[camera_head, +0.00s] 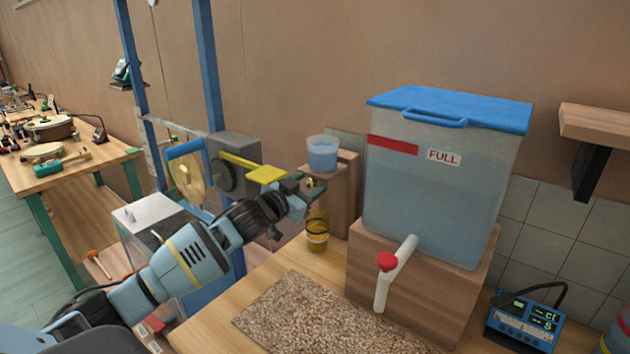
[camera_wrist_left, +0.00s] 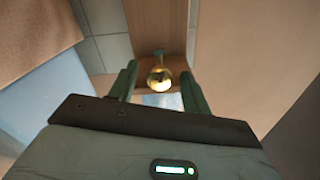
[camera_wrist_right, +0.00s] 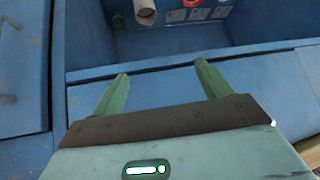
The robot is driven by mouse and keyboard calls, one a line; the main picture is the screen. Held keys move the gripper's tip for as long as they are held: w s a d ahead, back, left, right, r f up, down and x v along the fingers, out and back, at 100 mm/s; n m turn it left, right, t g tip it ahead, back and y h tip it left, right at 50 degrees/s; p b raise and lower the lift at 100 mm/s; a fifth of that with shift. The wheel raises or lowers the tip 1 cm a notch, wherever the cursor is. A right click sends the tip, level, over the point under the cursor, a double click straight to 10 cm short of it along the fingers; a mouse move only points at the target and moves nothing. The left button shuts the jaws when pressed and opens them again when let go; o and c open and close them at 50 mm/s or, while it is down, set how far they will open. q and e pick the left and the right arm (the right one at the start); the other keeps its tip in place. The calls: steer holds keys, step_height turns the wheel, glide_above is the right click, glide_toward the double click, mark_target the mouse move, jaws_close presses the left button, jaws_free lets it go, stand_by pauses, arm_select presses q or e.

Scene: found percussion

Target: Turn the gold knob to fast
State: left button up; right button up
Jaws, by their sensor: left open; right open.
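The gold knob (camera_wrist_left: 160,76) shows in the left wrist view as a shiny round ball on a short stem, fixed to a wooden face. My left gripper (camera_wrist_left: 158,82) is open, with one green finger on each side of the knob and visible gaps between. In the head view my left gripper (camera_head: 311,187) is at the wooden stand (camera_head: 343,196) below the blue-filled cup (camera_head: 322,154), and its fingers mostly hide the knob. No "fast" marking is readable. My right gripper (camera_wrist_right: 158,85) is open and empty in its wrist view, in front of blue panels.
A large water tank (camera_head: 440,180) marked FULL stands on a wooden block, with a red-handled tap (camera_head: 387,262) in front. A small yellow-bottomed jar (camera_head: 317,235) is just under my left gripper. A speckled mat (camera_head: 300,320) lies on the bench.

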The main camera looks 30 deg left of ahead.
arm_select(q)
steer(key=shift+w+d, duration=0.15)
steer(key=shift+w, duration=1.2)
arm_select(e)
steer(key=shift+d, duration=0.1)
arm_select(q)
steer(key=shift+c, duration=0.2)
steer(key=c, duration=0.9)
steer(key=n+p, duration=0.2)
steer(key=n, duration=0.1)
steer(key=shift+r, duration=0.35)
steer(key=shift+c, duration=0.2)
steer(key=shift+f+n, duration=0.15)
steer(key=shift+n, duration=0.15)
steer(key=shift+f, duration=0.2)
steer(key=o, duration=1)
arm_select(e)
steer(key=w+r, duration=0.2)
steer(key=shift+d+r+t, duration=0.2)
steer(key=shift+r+t, duration=0.15)
steer(key=shift+t, duration=0.05)
